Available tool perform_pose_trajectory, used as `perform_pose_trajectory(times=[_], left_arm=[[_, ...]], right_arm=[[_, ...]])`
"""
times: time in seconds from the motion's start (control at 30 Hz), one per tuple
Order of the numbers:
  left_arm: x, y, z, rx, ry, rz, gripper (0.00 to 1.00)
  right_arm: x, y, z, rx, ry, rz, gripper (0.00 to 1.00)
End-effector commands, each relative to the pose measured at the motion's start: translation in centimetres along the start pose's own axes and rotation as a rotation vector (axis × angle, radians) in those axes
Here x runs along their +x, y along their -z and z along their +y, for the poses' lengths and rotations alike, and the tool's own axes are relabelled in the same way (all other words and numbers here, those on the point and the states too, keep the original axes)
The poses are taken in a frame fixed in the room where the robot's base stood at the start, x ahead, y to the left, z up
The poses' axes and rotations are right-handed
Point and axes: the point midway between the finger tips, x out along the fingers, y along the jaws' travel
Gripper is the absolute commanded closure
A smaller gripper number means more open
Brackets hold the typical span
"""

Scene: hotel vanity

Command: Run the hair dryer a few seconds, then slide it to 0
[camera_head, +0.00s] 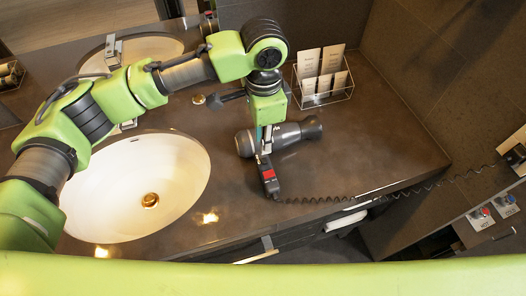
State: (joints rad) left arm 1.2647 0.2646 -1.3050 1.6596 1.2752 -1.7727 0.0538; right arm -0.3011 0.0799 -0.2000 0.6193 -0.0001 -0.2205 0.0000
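The dark grey hair dryer (290,133) lies on the brown vanity counter, with its barrel running left to right. Its handle (267,178) points toward the front edge and carries a red switch patch; the switch position is too small to read. A coiled black cord runs from the handle to the right. My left gripper (263,145) points down over the dryer where barrel and handle meet. Its fingers overlap the dryer from this angle, so I cannot tell whether they touch or grip it. My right gripper is not in view.
A clear holder with cards (323,80) stands at the back. The counter (385,140) right of the dryer is clear. Labelled hooks or knobs (483,214) are at far right.

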Motion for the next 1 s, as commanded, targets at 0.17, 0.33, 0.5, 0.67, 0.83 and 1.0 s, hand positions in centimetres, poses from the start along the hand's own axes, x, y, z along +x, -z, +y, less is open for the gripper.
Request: perform_pose_trajectory(times=[0.17, 0.33, 0.5, 0.67, 0.83, 1.0], left_arm=[[3.8, -0.1, 0.1, -0.002, -0.003, -0.004, 0.81], [6.5, 0.0, 0.0, -0.001, -0.002, -0.001, 0.81], [8.0, 0.0, 0.0, -0.002, 0.000, -0.001, 0.81], [8.4, 0.0, 0.0, -0.001, 0.001, 0.000, 0.81], [8.4, 0.0, 0.0, 0.000, 0.001, 0.000, 0.81], [8.3, 0.0, 0.0, 0.000, 0.001, 0.000, 1.00]], right_arm=[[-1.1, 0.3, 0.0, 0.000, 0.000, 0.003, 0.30], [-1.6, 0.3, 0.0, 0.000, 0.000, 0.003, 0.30], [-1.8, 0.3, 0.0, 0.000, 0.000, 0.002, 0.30], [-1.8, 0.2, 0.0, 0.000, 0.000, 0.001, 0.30], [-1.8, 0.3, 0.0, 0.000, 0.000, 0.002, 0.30], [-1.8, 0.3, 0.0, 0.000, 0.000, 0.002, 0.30]])
